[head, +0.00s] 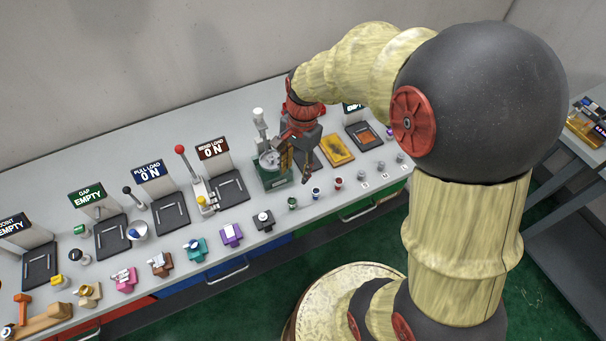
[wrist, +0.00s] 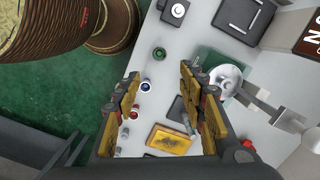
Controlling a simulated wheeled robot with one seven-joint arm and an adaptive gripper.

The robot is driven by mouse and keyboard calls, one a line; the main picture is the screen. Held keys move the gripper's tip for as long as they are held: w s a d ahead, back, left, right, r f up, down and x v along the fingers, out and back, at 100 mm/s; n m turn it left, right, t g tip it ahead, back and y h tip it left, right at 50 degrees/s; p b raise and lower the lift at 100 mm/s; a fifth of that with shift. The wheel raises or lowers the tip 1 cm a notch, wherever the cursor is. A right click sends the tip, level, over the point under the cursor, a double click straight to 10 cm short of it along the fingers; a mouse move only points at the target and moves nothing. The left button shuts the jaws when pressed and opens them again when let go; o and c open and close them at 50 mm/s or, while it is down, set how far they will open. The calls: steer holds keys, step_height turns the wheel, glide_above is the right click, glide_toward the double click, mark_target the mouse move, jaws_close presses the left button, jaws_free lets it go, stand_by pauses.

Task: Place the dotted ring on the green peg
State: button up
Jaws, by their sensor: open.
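The small green piece (head: 292,203), which looks like the green peg, stands near the front edge of the bench; it also shows in the wrist view (wrist: 159,53). I cannot pick out a dotted ring; the pieces are too small to show dots. My gripper (head: 297,168) is over the bench, beside the green press-like device, fingers pointing down. In the wrist view my gripper (wrist: 160,76) has its fingers wide apart with nothing held between them. The green piece lies beyond the fingertips there.
Blue (head: 316,193) and red (head: 338,183) pieces continue the front row, followed by small grey pieces (head: 361,175). A green-based device with a round dial (head: 270,178) stands close to my gripper. A yellow tray (head: 338,150) is to its right. Signs and levers line the back.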

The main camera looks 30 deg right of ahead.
steer(key=s+a+r+n+t+h, duration=0.1)
steer(key=s+r+n+t, duration=0.5)
steer(key=s+r+n, duration=0.6)
step_height(320, 180, up, 6)
steer(key=s+a, duration=0.1)
steer(key=s, duration=0.1)
steer(key=shift+s+n+h, duration=0.3)
steer(key=shift+n, duration=0.1)
steer(key=shift+f, duration=0.15)
step_height(320, 180, down, 6)
steer(key=b, duration=0.6)
steer(key=shift+f+b, duration=0.2)
steer(key=shift+b, duration=0.1)
steer(key=shift+d, duration=0.1)
steer(key=shift+c, duration=1)
